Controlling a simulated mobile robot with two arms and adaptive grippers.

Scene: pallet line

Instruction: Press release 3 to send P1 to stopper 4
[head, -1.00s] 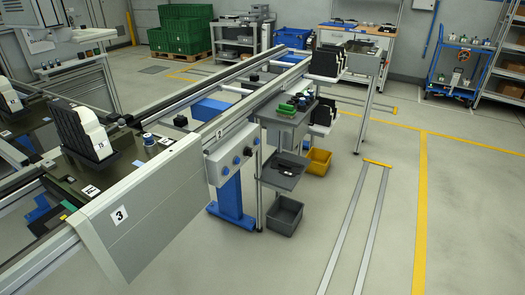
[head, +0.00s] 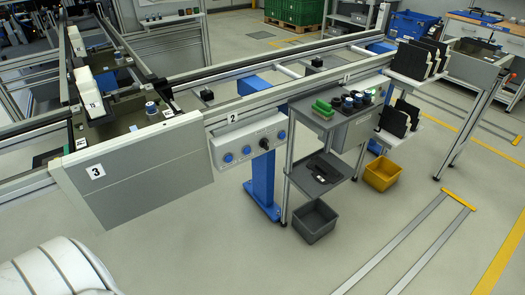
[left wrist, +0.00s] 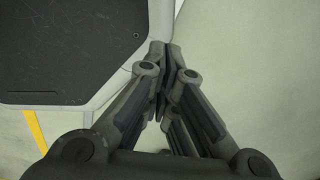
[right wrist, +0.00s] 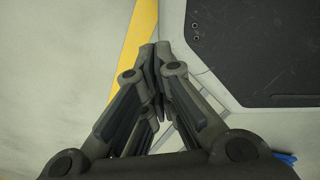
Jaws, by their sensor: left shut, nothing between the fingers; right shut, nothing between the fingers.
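A grey control box (head: 250,142) with several blue buttons and a dark knob hangs on the near side of the conveyor. I cannot read which button is release 3. A label with the number 3 (head: 96,171) is on the large grey panel (head: 150,165) left of the box. Behind that panel, white and black upright parts (head: 95,92) stand on the line; whether their carrier is P1 is unclear. My left gripper (left wrist: 160,50) and right gripper (right wrist: 157,50) are shut and empty in their wrist views, apart from the control box. Neither gripper shows in the head view.
Right of the control box stands a grey shelf stand (head: 320,178) with trays. A grey bin (head: 315,221) and a yellow bin (head: 381,173) are below. Floor rails (head: 410,243) lie at right. The floor in front of the box is mostly clear.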

